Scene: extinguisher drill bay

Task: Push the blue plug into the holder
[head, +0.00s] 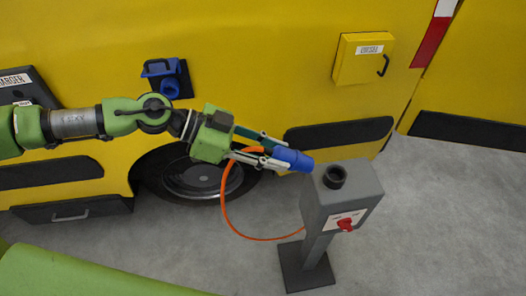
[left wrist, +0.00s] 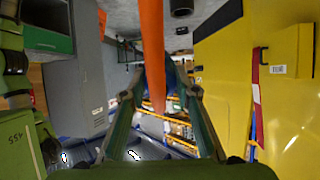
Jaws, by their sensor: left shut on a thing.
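The blue plug (head: 294,158) is in the fingers of my left gripper (head: 270,153), which is shut on it. An orange cable (head: 224,207) runs from the gripper in a loop down to the grey post. The holder looks to be the black ring (head: 335,176) on top of the grey post (head: 343,196). The plug points right, a little left of the ring and apart from it. In the left wrist view, the orange cable (left wrist: 152,45) crosses between the fingers and the plug is mostly hidden. My right gripper is not in view.
A red knob (head: 345,224) is on the post's front. The yellow vehicle (head: 260,60) fills the back, with an open-lidded blue socket (head: 168,90), a yellow box (head: 362,60) and a wheel (head: 200,178). The grey floor (head: 440,220) to the right is clear.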

